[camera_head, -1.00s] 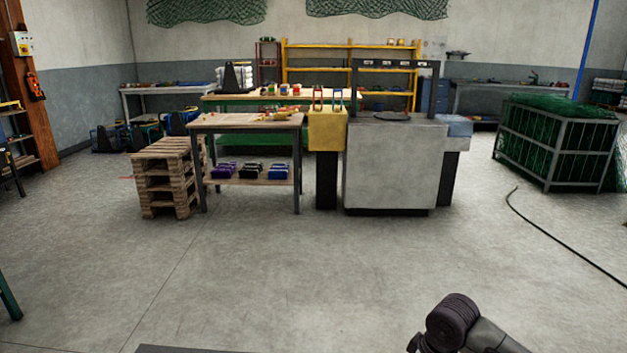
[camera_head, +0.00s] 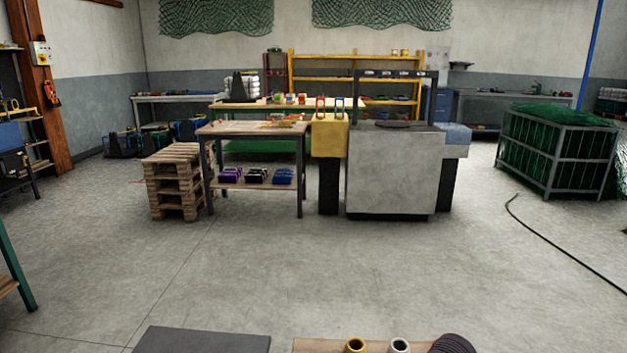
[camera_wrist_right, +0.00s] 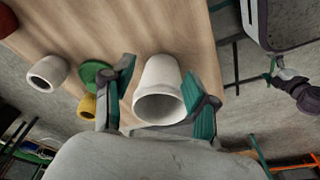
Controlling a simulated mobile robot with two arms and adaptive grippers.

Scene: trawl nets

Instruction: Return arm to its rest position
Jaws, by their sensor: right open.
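My right gripper (camera_wrist_right: 158,72) is open in the right wrist view, with its two teal-padded fingers spread. A white tapered spool (camera_wrist_right: 160,92) stands between the fingers on a wooden tabletop (camera_wrist_right: 165,28); I cannot tell whether either finger touches it. In the head view only a dark rounded part of my arm shows at the bottom edge, and the right gripper itself is out of that picture.
A second white spool (camera_wrist_right: 47,72), a green one (camera_wrist_right: 97,74) and a yellow one (camera_wrist_right: 87,106) are left of the gripper. A workbench (camera_head: 255,129), pallets (camera_head: 175,182), a grey machine (camera_head: 390,170) and a net cage (camera_head: 560,150) stand ahead across clear floor.

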